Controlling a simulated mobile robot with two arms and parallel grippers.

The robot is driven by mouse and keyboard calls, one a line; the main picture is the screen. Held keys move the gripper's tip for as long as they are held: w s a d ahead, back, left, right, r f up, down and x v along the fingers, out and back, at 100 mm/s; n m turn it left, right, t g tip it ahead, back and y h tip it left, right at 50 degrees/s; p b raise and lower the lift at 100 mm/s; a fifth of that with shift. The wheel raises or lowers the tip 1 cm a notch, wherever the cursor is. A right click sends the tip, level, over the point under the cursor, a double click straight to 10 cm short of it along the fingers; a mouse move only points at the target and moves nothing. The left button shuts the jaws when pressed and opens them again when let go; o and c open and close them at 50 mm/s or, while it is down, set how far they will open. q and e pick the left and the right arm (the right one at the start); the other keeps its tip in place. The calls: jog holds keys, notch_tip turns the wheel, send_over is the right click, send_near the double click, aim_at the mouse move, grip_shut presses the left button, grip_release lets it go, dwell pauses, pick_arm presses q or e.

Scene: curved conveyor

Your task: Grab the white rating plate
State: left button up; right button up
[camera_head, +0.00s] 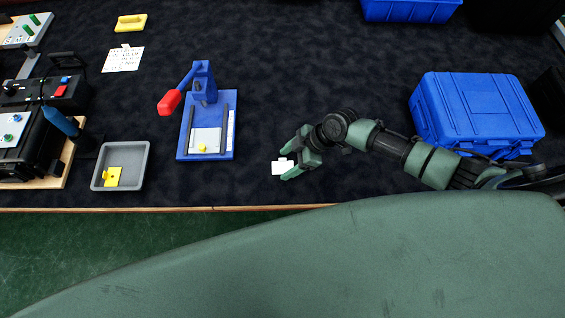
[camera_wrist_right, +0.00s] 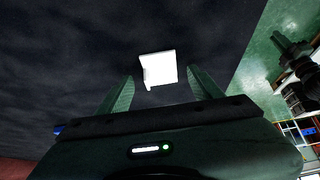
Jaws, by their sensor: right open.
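A small white rating plate (camera_head: 281,167) lies on the dark table top near its front edge, in the head view. It also shows in the right wrist view (camera_wrist_right: 158,69), bright white, just beyond the fingertips and between their lines. My right gripper (camera_head: 290,163) comes in from the right in the head view, with its two green fingers spread around or just above the plate. In the right wrist view the fingers (camera_wrist_right: 160,88) are open with nothing between them. Whether they touch the plate I cannot tell. My left gripper is not in view.
A blue press (camera_head: 223,150) with a red-tipped lever stands left of the plate. A grey tray (camera_head: 143,165) with a yellow piece (camera_head: 112,177) is further left. A blue case (camera_head: 478,113) stands behind my right arm. The table's front edge (camera_head: 250,208) is close to the plate.

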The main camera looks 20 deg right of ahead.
jog(key=shift+a+f, duration=0.15)
jog(key=shift+f, duration=0.05)
grip_shut()
jog(key=shift+r, duration=0.1)
